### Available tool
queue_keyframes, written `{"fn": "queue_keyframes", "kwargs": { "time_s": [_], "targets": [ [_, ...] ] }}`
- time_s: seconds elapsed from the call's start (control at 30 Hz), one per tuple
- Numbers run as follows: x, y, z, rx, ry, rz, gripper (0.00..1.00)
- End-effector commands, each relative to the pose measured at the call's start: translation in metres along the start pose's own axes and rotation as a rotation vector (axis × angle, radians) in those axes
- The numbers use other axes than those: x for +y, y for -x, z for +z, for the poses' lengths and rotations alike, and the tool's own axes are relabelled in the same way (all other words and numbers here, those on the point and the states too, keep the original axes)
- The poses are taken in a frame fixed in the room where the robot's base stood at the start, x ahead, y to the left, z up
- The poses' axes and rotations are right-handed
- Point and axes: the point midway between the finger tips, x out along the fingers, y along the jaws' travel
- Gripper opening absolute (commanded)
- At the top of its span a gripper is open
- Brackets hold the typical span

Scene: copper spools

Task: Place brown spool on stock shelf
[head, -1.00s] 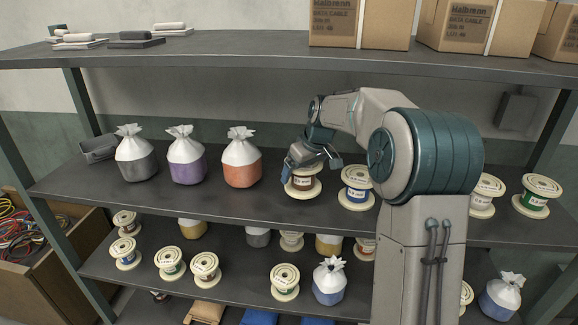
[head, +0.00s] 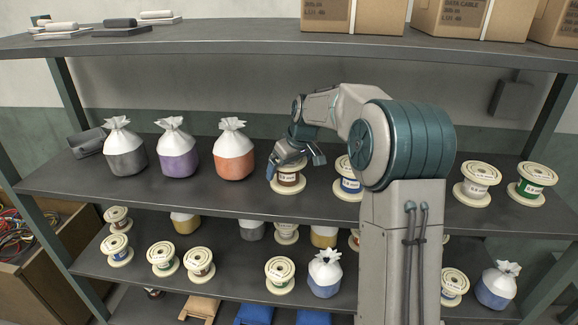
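The brown spool (head: 289,180) has cream flanges and a brown winding with a white label. The stock shelf (head: 130,198) is dark grey.
A grey spool (head: 477,184) and green spool (head: 531,184) stand farther right. Orange (head: 234,161), purple (head: 178,158) and grey (head: 126,158) bags stand left. The upper shelf (head: 220,42) overhangs. Several spools fill the lower shelf.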

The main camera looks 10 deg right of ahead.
Motion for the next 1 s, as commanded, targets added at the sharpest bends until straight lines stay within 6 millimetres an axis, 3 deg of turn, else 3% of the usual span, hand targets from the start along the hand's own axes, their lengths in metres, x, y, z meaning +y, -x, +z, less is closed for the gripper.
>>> {"fn": "queue_keyframes", "kwargs": {
  "time_s": [0.17, 0.5, 0.77, 0.87, 1.0],
  "targets": [
    [0.001, 0.009, 0.0, 0.003, -0.001, 0.002, 1.0],
    [0.001, 0.063, 0.0, 0.003, -0.002, 0.002, 1.0],
    [-0.001, 0.076, 0.002, -0.002, -0.002, 0.002, 1.0],
    [-0.009, 0.082, 0.009, -0.011, -0.011, 0.011, 1.0],
    [-0.037, 0.1, 0.039, -0.04, -0.051, 0.046, 1.0]
  ]
}}
